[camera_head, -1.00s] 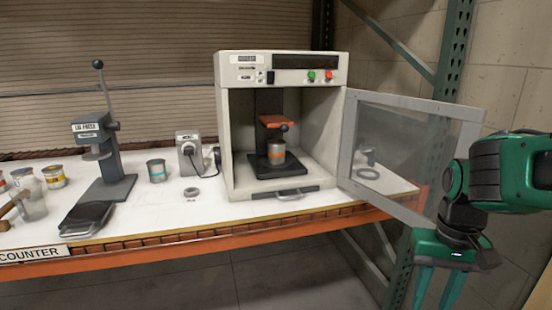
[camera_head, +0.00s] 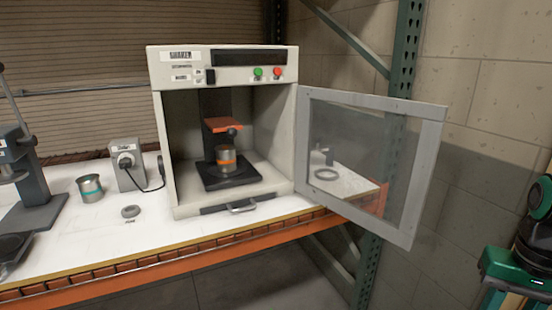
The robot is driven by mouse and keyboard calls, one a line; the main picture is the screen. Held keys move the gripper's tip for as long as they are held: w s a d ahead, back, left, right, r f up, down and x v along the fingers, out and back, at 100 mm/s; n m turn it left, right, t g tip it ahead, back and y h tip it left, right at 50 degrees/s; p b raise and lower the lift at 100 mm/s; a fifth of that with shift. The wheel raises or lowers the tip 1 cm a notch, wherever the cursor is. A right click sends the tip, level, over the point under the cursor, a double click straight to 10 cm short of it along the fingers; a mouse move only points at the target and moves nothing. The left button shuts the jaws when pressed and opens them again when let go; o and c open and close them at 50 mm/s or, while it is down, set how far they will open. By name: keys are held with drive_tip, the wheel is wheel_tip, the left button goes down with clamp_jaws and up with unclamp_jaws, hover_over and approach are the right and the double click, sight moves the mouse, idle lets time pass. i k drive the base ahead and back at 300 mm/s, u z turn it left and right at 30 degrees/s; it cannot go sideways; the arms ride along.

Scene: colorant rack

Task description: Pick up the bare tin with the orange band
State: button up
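The bare tin with the orange band (camera_head: 226,160) stands upright inside the open shaker cabinet (camera_head: 182,140). It sits on a dark platform (camera_head: 246,175) below an orange clamp plate (camera_head: 222,125). A small gap seems to show between the tin and the plate. My gripper (camera_head: 514,302) is at the bottom right corner, far from the tin and outside the cabinet. Its green fingers are spread apart with nothing seen between them; their tips are cut off by the frame's edge.
The cabinet's glazed door (camera_head: 425,170) is swung open to the right, between the cabinet opening and my gripper.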

sight(226, 162)
drive_tip(key=z, duration=2.15)
drive_tip(key=k, duration=1.5)
drive_tip(key=u, duration=1.75)
drive_tip(key=i, duration=1.05)
